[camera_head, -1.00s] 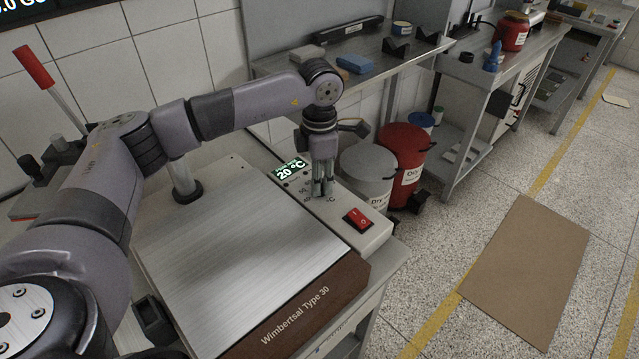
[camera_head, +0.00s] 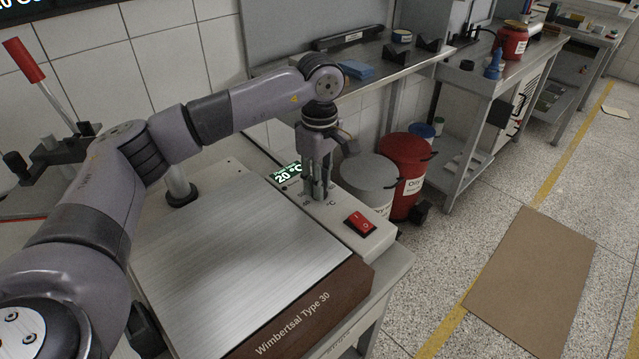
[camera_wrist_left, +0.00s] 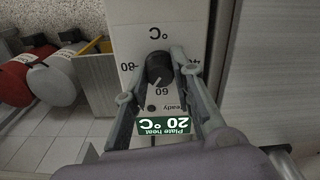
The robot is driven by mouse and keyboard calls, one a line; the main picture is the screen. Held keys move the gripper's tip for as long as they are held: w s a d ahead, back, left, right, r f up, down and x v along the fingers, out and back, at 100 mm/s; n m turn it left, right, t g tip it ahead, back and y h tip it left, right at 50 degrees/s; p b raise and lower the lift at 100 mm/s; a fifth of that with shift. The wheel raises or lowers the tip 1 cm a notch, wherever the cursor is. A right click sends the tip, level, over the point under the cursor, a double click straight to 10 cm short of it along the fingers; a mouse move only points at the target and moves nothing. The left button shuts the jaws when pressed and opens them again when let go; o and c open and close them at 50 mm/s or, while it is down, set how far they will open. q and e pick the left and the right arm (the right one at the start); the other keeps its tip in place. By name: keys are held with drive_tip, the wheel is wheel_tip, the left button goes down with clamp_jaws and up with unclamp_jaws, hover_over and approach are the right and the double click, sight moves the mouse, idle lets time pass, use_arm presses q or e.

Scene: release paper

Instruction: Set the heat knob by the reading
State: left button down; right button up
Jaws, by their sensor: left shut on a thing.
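The heat knob (camera_wrist_left: 158,68) is a black round dial with a pale pointer line, on the pale control strip (camera_wrist_left: 129,18) of a hot plate. In the left wrist view, where the print is upside down, its line points close to the 60 mark. My left gripper (camera_head: 319,196) is shut on the knob from above, one finger on each side. The green display (camera_wrist_left: 163,125) reads "Plate heat 20 °C"; it also shows in the head view (camera_head: 288,173). The bare metal plate (camera_head: 240,240) lies beside the strip. My right gripper is not in view.
A red rocker switch (camera_head: 360,222) sits on the strip to the right of the knob. Grey (camera_head: 367,180) and red (camera_head: 403,165) drums stand on the floor behind. A red-handled lever press (camera_head: 45,85) stands at the left. A brown mat (camera_head: 530,270) lies on the floor.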

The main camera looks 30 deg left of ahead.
use_arm(q)
drive_tip(key=shift+r+m, duration=0.1)
drive_tip(key=shift+m, duration=0.8)
drive_tip(key=c, duration=1.3)
unclamp_jaws()
drive_tip(key=shift+c, duration=0.2)
wheel_tip(320, 180, up, 12)
